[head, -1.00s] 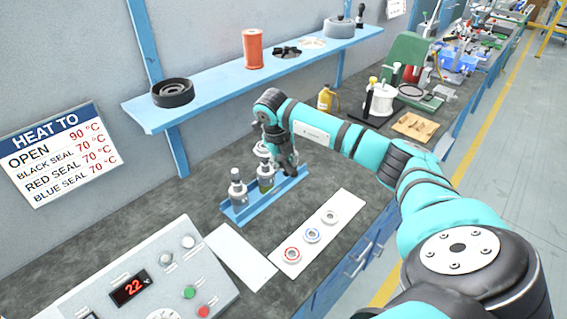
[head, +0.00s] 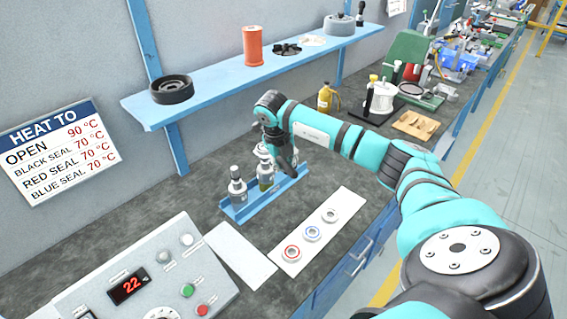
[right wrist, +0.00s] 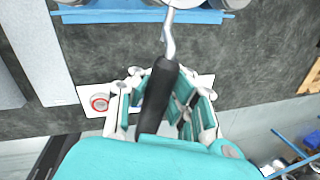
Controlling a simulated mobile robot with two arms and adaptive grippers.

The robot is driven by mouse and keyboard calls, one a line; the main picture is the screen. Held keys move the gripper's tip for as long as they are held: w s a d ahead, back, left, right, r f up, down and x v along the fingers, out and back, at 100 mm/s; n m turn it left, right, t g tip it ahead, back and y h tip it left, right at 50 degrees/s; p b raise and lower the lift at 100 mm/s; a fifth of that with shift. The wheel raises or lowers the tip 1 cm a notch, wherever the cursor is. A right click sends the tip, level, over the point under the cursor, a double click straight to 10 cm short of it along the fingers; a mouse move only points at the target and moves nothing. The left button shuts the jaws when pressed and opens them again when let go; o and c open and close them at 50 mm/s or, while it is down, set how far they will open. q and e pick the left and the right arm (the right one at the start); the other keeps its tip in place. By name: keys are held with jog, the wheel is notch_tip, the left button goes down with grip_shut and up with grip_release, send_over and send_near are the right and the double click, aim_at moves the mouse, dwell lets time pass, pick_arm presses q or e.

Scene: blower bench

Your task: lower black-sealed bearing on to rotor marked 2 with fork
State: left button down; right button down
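My right gripper (right wrist: 165,110) is shut on the black handle of the fork (right wrist: 158,98). The fork's bent metal shank (right wrist: 169,35) reaches towards the blue rack (head: 236,213). In the head view my right gripper (head: 284,155) is over the rack's right part and hides much of what is there. A rotor (head: 237,188) stands upright at the rack's left end. The middle rotor (head: 265,183) stands beside it, with pale metal at its top near the gripper. No number is readable on the rotors. I cannot make out the black-sealed bearing or the fork's tip. My left gripper is out of view.
A white strip (head: 343,205) carries a red-sealed bearing (head: 291,253), a blue-sealed one (head: 312,233) and a grey one (head: 330,215). A blank white sheet (head: 240,256) lies left of it. A heater box (head: 150,285) is at front left. A blue shelf (head: 220,84) overhangs behind.

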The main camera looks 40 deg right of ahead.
jog(key=shift+a+b+x, duration=0.2)
jog(key=shift+b+x, duration=0.4)
jog(key=shift+x, duration=0.2)
jog(key=shift+a+b+x, duration=0.15)
jog(key=shift+b+x, duration=0.45)
jog(key=shift+x, duration=0.2)
jog(key=shift+a+b+x, duration=0.2)
jog(key=shift+b+x, duration=0.4)
jog(key=shift+x, duration=0.25)
dwell(1.2)
jog(key=shift+s, duration=0.3)
jog(key=s+a+p, duration=0.1)
jog(key=s+p, duration=0.1)
jog(key=s, duration=0.4)
dwell(1.2)
jog(key=shift+a, duration=0.1)
jog(key=shift+s+a+r+p, duration=0.1)
jog(key=shift+s+r+p, duration=0.25)
jog(key=shift+r+p, duration=0.35)
jog(key=shift+s+r+p, duration=0.35)
jog(key=shift+r+p, duration=0.2)
jog(key=shift+r, duration=0.35)
jog(key=shift+s+a+r+p, duration=0.1)
jog(key=shift+s+r+p, duration=0.25)
jog(key=shift+r+p, duration=0.4)
